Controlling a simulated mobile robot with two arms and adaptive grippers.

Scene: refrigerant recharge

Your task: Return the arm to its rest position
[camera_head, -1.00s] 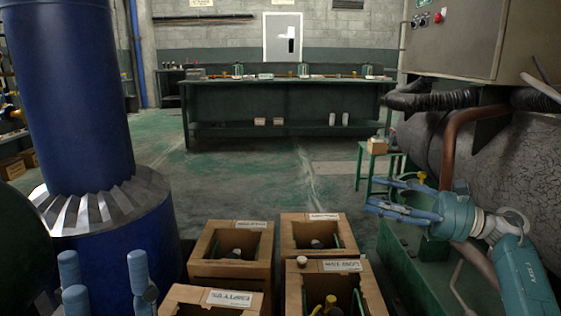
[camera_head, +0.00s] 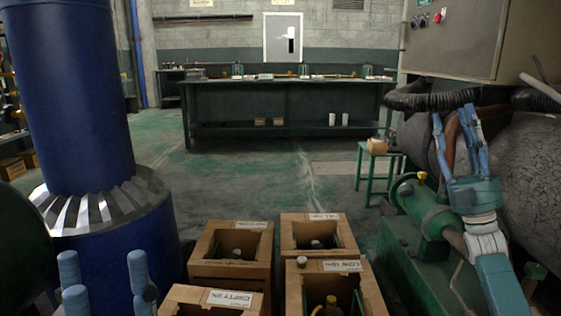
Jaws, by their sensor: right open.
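My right gripper (camera_head: 460,128) is at the right, with its blue fingers pointing up and spread apart. It is open and holds nothing that I can see. It stands in front of the dark grey tank (camera_head: 535,170) and beside the green machine part with a yellow handwheel (camera_head: 405,190). I cannot tell whether it touches the pipes behind it. My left gripper (camera_head: 103,275) is at the bottom left, with blue fingers upright and apart and nothing seen between them. Its base is out of frame.
Several labelled wooden boxes (camera_head: 232,228) stand at the bottom middle. A thick blue column (camera_head: 70,90) fills the left. A green stool (camera_head: 376,152) carries a small box. A control cabinet (camera_head: 455,40) hangs above the tank. Open floor lies before the far workbench (camera_head: 285,112).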

